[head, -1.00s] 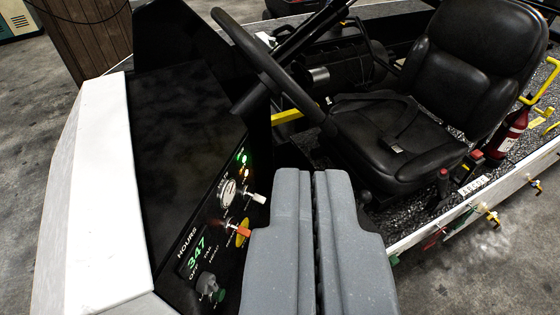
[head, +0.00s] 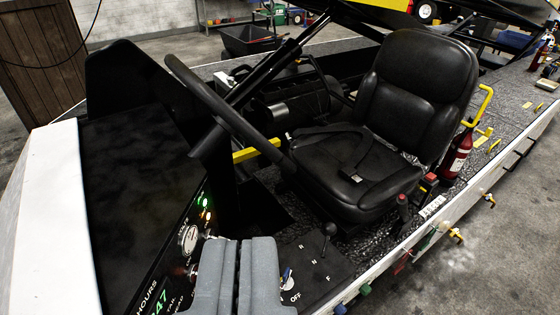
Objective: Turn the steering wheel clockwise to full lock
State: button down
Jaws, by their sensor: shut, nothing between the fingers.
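The black steering wheel (head: 228,112) shows nearly edge-on in the head view, left of the seat, its rim slanting from upper left to lower right. My gripper (head: 248,240) is at the bottom centre, its two grey fingers shut together and empty. The fingertips are below the wheel's rim in the picture and do not appear to touch it. The wheel's far side and hub are partly hidden by the rim and the dark dashboard.
A dashboard panel (head: 190,238) with gauge and lights lies left of my gripper. The black seat (head: 365,165) stands right of the wheel. A gear lever (head: 327,240) rises right of my fingers. A red extinguisher (head: 459,152) and yellow rail (head: 484,105) stand further right.

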aim_at(225, 114)
jog(key=z, duration=2.1)
jog(key=k, duration=1.1)
jog(key=u, duration=1.25)
jog(key=i, duration=1)
jog(key=z, duration=0.05)
